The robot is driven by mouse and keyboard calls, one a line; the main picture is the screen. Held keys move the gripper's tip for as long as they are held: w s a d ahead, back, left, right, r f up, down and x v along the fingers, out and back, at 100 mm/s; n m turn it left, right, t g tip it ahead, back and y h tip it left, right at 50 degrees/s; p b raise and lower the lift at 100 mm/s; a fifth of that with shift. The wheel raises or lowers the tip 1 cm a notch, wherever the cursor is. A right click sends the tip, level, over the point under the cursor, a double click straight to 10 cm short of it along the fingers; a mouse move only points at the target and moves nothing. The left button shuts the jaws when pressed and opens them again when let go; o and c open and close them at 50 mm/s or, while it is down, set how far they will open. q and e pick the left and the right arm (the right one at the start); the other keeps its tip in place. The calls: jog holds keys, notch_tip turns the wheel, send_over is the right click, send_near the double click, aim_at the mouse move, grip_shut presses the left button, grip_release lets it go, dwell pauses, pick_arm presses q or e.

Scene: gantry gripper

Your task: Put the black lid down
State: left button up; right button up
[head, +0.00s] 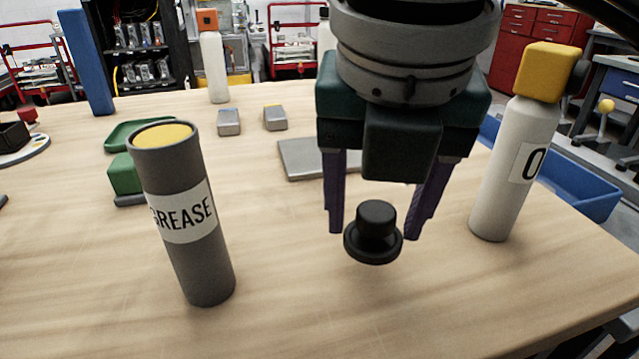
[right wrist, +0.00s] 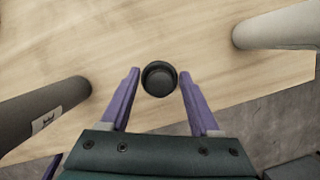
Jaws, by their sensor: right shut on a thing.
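The black lid (head: 372,232) is a small round cap with a wide rim and a raised knob. It sits between the fingertips of my right gripper (head: 377,228), which is shut on it. In the right wrist view the lid (right wrist: 159,78) shows between the two purple fingers of the right gripper (right wrist: 160,76). I cannot tell whether its underside touches the wooden table (head: 300,300). My left gripper is not in view.
A grey grease tube (head: 187,220) stands left of the lid. A white bottle with a yellow cap (head: 508,160) stands right. A flat grey plate (head: 300,160) lies behind, partly hidden by the gripper. A blue tray (head: 590,190) is at the right. The front middle is clear.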

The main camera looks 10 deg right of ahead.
aim_at(375, 234)
notch_tip(375, 234, down, 4)
jog(key=shift+r, duration=0.2)
jog(key=shift+f+b, duration=0.2)
jog(key=shift+b, duration=0.2)
jog(key=o, duration=1.3)
jog(key=shift+r, duration=0.2)
